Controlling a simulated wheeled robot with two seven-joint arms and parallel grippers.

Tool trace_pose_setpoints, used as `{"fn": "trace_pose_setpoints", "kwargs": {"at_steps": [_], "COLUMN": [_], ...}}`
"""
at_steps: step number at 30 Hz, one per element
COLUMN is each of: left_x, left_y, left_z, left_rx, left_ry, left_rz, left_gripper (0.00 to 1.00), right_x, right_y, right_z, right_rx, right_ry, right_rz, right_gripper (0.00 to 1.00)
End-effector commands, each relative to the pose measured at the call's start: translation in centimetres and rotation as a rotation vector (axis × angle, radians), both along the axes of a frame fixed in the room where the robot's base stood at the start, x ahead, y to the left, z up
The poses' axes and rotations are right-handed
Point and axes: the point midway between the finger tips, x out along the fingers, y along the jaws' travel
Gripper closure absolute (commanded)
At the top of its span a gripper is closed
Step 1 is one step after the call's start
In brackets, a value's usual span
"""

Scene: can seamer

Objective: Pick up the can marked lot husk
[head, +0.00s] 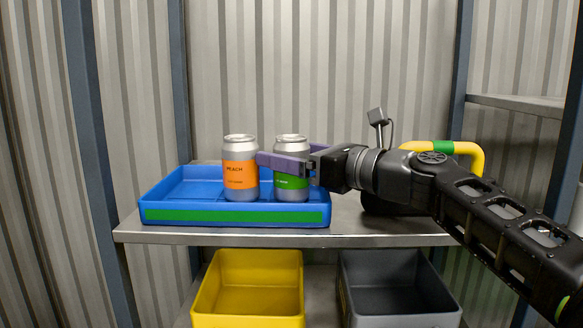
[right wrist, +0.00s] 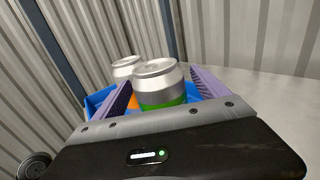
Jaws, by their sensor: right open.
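A silver can with a green label (head: 291,190) stands upright in the blue tray (head: 160,213), at its right side. Its label print is partly covered by a finger and too small to read surely. A silver can with an orange label reading PEACH (head: 240,175) stands upright to its left; its smaller print is unreadable. My right gripper (head: 288,154) is open, its purple fingers on either side of the green-label can's upper part. In the right wrist view this can (right wrist: 161,85) sits between the fingers; contact is not clear. My left gripper is out of view.
The tray has a green front strip and stands on a metal shelf (head: 380,240). Its left part is empty. Below are a yellow bin (head: 248,318) and a dark grey bin (head: 400,318). A yellow handle with a green band (head: 470,152) stands behind my right arm.

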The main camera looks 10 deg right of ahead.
Motion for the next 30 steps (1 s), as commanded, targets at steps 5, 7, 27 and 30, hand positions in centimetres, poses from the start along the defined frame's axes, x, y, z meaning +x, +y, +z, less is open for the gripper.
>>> {"fn": "trace_pose_setpoints", "kwargs": {"at_steps": [5, 7, 27, 30], "left_x": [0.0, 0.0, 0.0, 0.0], "left_y": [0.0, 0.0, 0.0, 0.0], "left_z": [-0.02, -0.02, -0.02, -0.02], "left_rx": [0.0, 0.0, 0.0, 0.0], "left_ry": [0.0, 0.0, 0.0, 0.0], "left_rz": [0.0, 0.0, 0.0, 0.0], "left_gripper": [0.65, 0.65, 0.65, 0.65], "right_x": [-0.03, -0.03, -0.05, -0.05], "right_y": [-0.03, -0.03, -0.04, -0.04], "right_z": [-0.01, -0.01, 0.0, -0.01], "right_rx": [0.0, 0.0, 0.0, 0.0], "right_ry": [0.0, 0.0, 0.0, 0.0], "right_rz": [0.0, 0.0, 0.0, 0.0], "right_gripper": [0.16, 0.16, 0.52, 0.61]}}
